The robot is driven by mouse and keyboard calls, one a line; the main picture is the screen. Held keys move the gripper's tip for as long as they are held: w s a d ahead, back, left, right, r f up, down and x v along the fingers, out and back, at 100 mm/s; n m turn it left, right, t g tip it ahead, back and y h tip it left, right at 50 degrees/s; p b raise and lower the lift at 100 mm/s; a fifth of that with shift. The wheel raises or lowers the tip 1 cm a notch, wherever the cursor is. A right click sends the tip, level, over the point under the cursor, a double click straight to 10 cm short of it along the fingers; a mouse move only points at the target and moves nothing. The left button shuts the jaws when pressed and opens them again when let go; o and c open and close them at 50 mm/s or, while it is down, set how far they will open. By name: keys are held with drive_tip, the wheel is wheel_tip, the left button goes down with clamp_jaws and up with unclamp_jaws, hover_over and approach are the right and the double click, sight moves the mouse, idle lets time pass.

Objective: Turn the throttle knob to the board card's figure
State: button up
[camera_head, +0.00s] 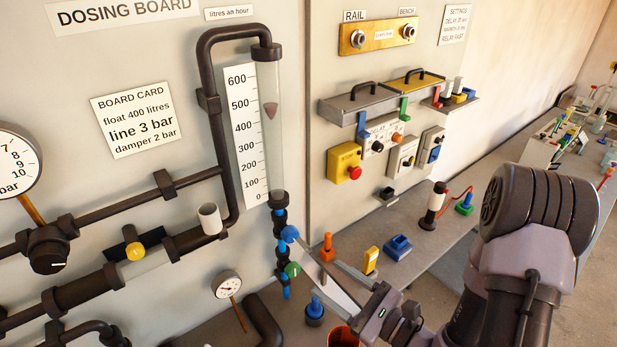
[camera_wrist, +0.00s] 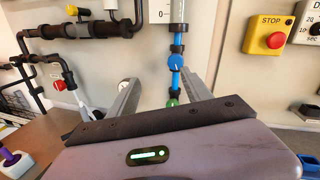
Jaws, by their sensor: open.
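The board card (camera_head: 132,118) reads float 400 litres, line 3 bar, damper 2 bar. A dark red float (camera_head: 270,110) sits in the clear tube (camera_head: 268,155), just below the 500 mark on the litres-an-hour scale (camera_head: 245,135). Under the tube is a blue knob (camera_head: 290,233), with a green knob (camera_head: 292,269) below it; neither is labelled. The wrist view shows the blue knob (camera_wrist: 176,62) straight ahead, with a pale mark, and the green one (camera_wrist: 172,103). My gripper (camera_wrist: 160,82) is open and empty, short of the blue knob, its fingers either side of the column.
Dark pipes carry a black knob (camera_head: 48,250) and a yellow knob (camera_head: 135,251) at left. A small gauge (camera_head: 227,284) is low on the board. An orange-topped post (camera_head: 327,247), a yellow block (camera_head: 371,260) and a blue block (camera_head: 398,247) stand on the bench near my gripper.

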drive_tip(key=w+d+f+m+t+h, duration=0.1)
drive_tip(key=d+m+h, duration=0.1)
drive_tip(key=b, duration=1.4)
approach(293, 238)
drive_tip(key=w+f, duration=0.1)
drive_tip(key=f, duration=0.1)
drive_tip(key=x, duration=0.2)
drive_tip(key=r+p+x, duration=0.1)
drive_tip(key=x, duration=0.2)
drive_tip(key=r+x, duration=0.1)
drive_tip(key=x, duration=0.2)
drive_tip(key=shift+w+a, duration=0.1)
drive_tip(key=shift+a, duration=0.25)
drive_tip(key=shift+w+a, duration=0.4)
drive_tip(key=shift+w, duration=0.1)
